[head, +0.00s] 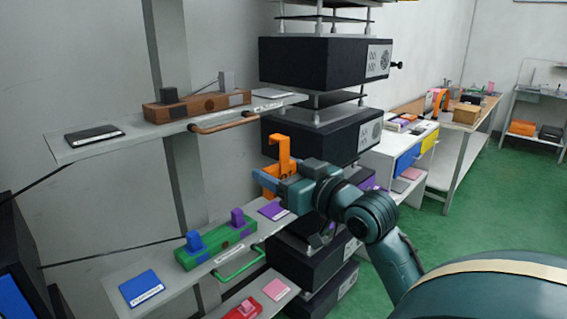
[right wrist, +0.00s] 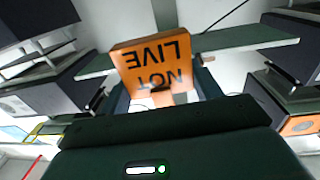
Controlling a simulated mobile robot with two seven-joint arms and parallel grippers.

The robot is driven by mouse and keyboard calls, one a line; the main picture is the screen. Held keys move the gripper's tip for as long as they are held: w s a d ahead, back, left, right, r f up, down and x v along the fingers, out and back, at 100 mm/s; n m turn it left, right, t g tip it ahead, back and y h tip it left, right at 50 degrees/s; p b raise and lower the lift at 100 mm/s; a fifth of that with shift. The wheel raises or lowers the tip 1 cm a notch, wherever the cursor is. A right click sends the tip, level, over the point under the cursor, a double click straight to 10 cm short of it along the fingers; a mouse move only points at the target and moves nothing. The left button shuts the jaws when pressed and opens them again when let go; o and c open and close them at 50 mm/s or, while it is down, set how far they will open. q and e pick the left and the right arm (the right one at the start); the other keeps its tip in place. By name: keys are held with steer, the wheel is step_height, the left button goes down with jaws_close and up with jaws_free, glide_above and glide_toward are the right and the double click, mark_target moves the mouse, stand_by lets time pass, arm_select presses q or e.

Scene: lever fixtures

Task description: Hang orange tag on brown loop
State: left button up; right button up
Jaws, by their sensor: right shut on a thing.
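The orange tag (head: 282,148) has a tall hook at its top and stands upright in my right gripper (head: 283,188). My right gripper is shut on the tag's lower part. The right wrist view shows the tag (right wrist: 152,62) up close, with the words "NOT LIVE" upside down. The brown loop (head: 226,124) is a bar along the front edge of the upper shelf, under a brown lever block (head: 197,106). The tag is to the right of the loop, lower and apart from it. My left gripper is not in view.
The upper shelf (head: 75,153) also carries a black plate (head: 94,136). A lower shelf holds a green lever block (head: 215,241) with a green loop (head: 240,265), and blue and purple plates. Black boxes (head: 318,60) are stacked behind my right gripper.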

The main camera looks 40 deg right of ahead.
steer(key=shift+s+r+n+y, duration=0.2)
steer(key=shift+r, duration=0.45)
steer(key=shift+s+r+n+y, duration=0.15)
steer(key=shift+r+n+y, duration=0.05)
steer(key=shift+r, duration=0.4)
steer(key=shift+w+a, duration=0.1)
steer(key=shift+w, duration=0.7)
arm_select(q)
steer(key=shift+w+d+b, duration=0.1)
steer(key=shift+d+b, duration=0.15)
steer(key=shift+b, duration=0.15)
arm_select(e)
steer(key=w+a+f, duration=0.1)
steer(key=w, duration=1.1)
steer(key=shift+f, duration=0.25)
steer(key=shift+w, duration=0.15)
steer(key=o, duration=1)
steer(key=shift+o, duration=0.2)
